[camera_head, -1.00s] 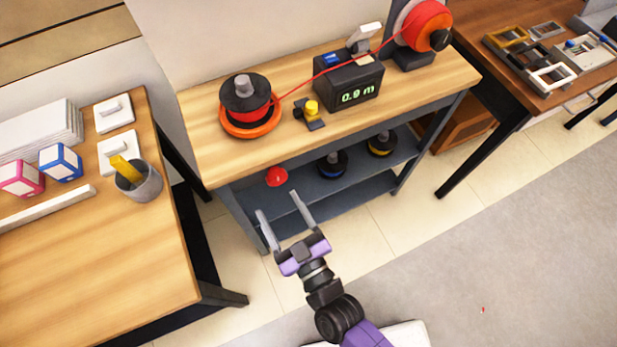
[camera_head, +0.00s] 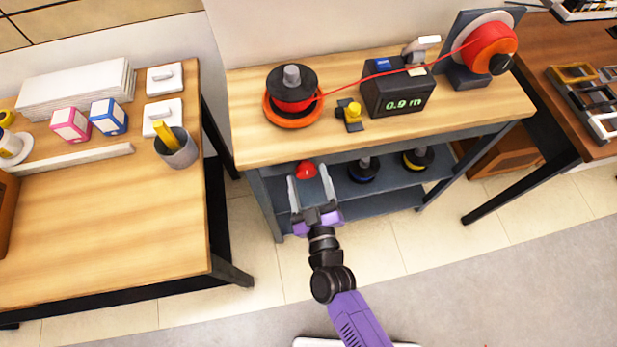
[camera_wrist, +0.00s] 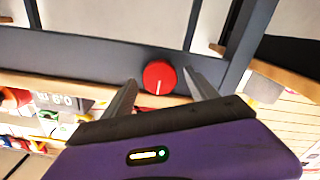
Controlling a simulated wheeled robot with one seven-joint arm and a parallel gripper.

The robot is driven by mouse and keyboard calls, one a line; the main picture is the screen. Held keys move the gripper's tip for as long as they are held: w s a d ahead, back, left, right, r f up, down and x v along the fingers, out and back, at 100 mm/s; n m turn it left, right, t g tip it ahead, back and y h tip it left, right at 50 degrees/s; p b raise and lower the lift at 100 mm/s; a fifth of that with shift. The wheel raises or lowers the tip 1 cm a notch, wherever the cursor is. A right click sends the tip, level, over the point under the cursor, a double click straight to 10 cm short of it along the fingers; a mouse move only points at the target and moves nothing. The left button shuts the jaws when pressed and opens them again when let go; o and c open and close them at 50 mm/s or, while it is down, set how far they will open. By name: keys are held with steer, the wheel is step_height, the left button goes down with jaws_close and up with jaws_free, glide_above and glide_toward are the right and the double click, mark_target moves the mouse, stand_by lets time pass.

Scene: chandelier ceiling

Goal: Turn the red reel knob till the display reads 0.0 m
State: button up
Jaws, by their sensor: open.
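The red knob (camera_head: 306,169) sits on the grey front rail under the bench top. In the wrist view the knob (camera_wrist: 159,77) is round with a white line on its face. My gripper (camera_head: 309,179) is open, its two fingers pointing at the knob. In the wrist view the fingertips (camera_wrist: 161,80) show on either side of the knob; I cannot tell whether they touch it. The black display box (camera_head: 398,94) on the bench reads 0.9 m. A red line runs over it from the spool (camera_head: 292,105) at left to the red reel (camera_head: 488,50) at right.
A small yellow-topped device (camera_head: 352,114) stands on the wooden bench (camera_head: 250,140). Blue and yellow spools sit on the shelf below. A table (camera_head: 100,220) with boxes and a grey cup (camera_head: 176,149) stands at left. The floor in front is open.

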steer(key=shift+w, duration=0.1)
steer(key=c, duration=1.4)
steer(key=shift+o, duration=0.2)
steer(key=shift+m, duration=0.3)
steer(key=m+b, duration=0.2)
steer(key=m, duration=0.4)
steer(key=shift+f, duration=0.1)
steer(key=m+b, duration=0.2)
steer(key=m, duration=0.4)
steer(key=shift+m, duration=0.3)
steer(key=m+b, duration=0.2)
steer(key=m, duration=0.4)
steer(key=shift+b, duration=0.4)
steer(key=m+b, duration=0.1)
steer(key=m, duration=0.5)
steer(key=shift+m+b, duration=0.3)
steer(key=shift+b, duration=0.1)
